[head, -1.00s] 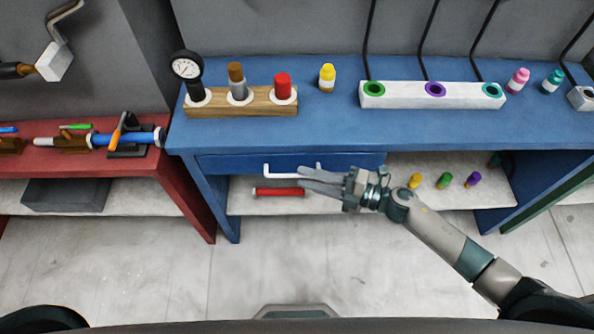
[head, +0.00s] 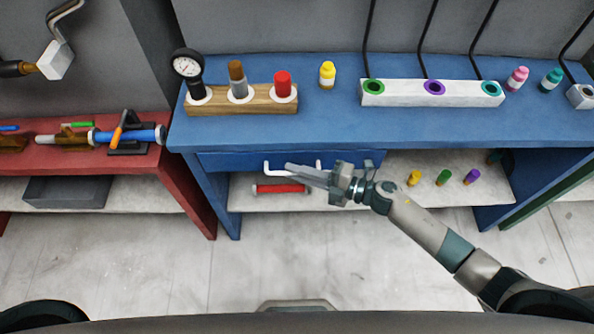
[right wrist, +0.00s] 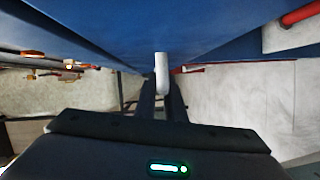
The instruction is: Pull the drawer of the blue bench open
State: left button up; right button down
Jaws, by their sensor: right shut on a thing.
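The blue bench (head: 330,133) stands in front of me. Its drawer (head: 228,160) is under the left part of the top, and its blue front looks flush with the bench, so it appears shut. The drawer has a white bar handle (head: 272,174). My right gripper (head: 292,169) reaches in from the right and is shut on the handle. In the right wrist view the white handle (right wrist: 162,72) stands between the two dark fingers. The fingers hide part of the handle in the head view. My left gripper is not in view.
On the bench top are a wooden block (head: 240,105) with a gauge and bottles, a yellow bottle (head: 327,76) and a white rack (head: 430,93). A red cylinder (head: 280,189) and small coloured caps lie on the lower shelf. The floor in front is clear.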

jog(key=shift+s, duration=0.1)
